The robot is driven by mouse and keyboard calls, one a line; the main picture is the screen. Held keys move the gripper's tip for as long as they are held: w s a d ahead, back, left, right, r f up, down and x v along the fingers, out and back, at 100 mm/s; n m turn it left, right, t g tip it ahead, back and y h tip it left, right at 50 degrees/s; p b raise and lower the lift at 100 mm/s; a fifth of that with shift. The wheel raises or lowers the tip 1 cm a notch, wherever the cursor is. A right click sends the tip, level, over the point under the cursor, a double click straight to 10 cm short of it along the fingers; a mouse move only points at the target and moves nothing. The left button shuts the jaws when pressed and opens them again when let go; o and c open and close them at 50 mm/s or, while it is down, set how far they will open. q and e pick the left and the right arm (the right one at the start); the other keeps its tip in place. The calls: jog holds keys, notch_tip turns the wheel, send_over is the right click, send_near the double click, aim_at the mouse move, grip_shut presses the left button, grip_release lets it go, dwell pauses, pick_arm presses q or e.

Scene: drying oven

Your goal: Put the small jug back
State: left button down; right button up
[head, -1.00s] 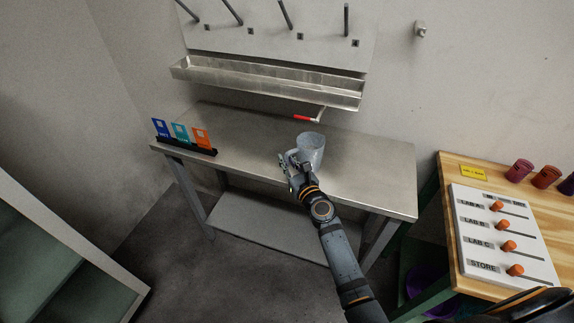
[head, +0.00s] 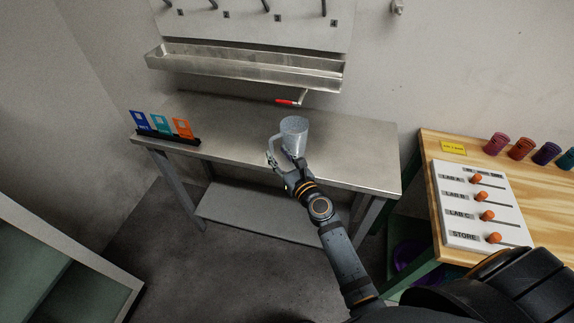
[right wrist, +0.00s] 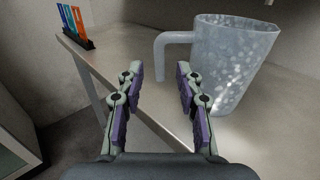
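The small jug (head: 294,137) is a translucent grey-blue jug, upright at the middle of the metal table (head: 350,155), close to its front edge. Its handle points left. In the right wrist view the jug (right wrist: 235,62) is at the upper right, with its handle (right wrist: 172,42) beyond the fingertips. My right gripper (head: 281,162) is at the jug's near left side. In the right wrist view the right gripper (right wrist: 158,75) has its fingers apart, with nothing between them; the handle is just ahead. My left gripper is not in view.
A metal trough (head: 240,70) and pegs are on the wall above the table, with a red-handled lever (head: 290,102) below. A card rack (head: 165,132) stands at the table's left. A wooden bench (head: 480,160) with a slider panel (head: 470,215) and several cups is at the right.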

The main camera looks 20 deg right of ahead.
jog(key=s+d+b, duration=0.1)
jog(key=s, duration=0.6)
jog(key=shift+d, duration=0.15)
jog(key=s+d+f+n+g+h, duration=0.1)
jog(key=s+f+n+g, duration=0.35)
jog(key=f, duration=0.75)
jog(key=s+d+f+n+g, duration=0.2)
jog(key=s+f+n, duration=0.45)
jog(key=f, duration=0.65)
jog(key=s+d+f+n+g+h, duration=0.1)
jog(key=s+f+n+g, duration=0.2)
jog(key=f+n, duration=0.65)
jog(key=s+d+f+n+g, duration=0.2)
jog(key=s+f+n, duration=0.2)
jog(key=s, duration=0.5)
jog(key=s+d+f+n+g+h, duration=0.1)
jog(key=s+d+f+n+g, duration=0.1)
jog(key=s+f+n, duration=0.3)
jog(key=s+d+f+n+g+h, duration=0.1)
jog(key=s+d+f+n+g, duration=0.1)
jog(key=s+f, duration=0.6)
jog(key=s+n+g, duration=0.1)
jog(key=s+n, duration=0.1)
jog(key=s, duration=0.3)
jog(key=shift+s+d+f+n, duration=0.15)
jog(key=shift+d+f+n, duration=0.1)
jog(key=shift+n, duration=0.1)
